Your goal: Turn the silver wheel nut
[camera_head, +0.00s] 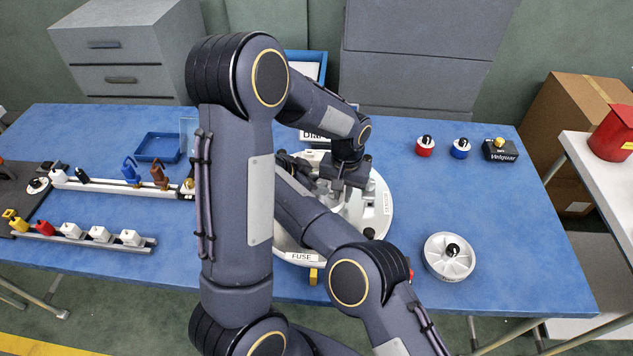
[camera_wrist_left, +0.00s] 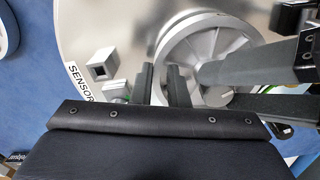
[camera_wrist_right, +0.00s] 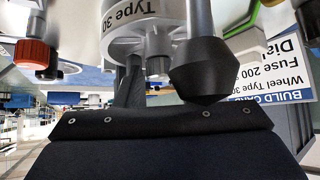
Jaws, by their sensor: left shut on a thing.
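The silver wheel (camera_wrist_left: 165,50) lies on the round white plate (camera_head: 379,207), which is mostly hidden by my arms in the head view. My left gripper (camera_wrist_left: 163,90) is at the wheel's rim and shut on it; the exact contact is hard to see. The wheel also shows in the right wrist view, marked "Type 30" (camera_wrist_right: 125,25). The nut itself cannot be made out clearly.
A second spoked wheel (camera_head: 449,257) lies right of the plate. Rails with small parts (camera_head: 85,236) and a blue tray (camera_head: 158,147) are on the left. My arms cross over the plate.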

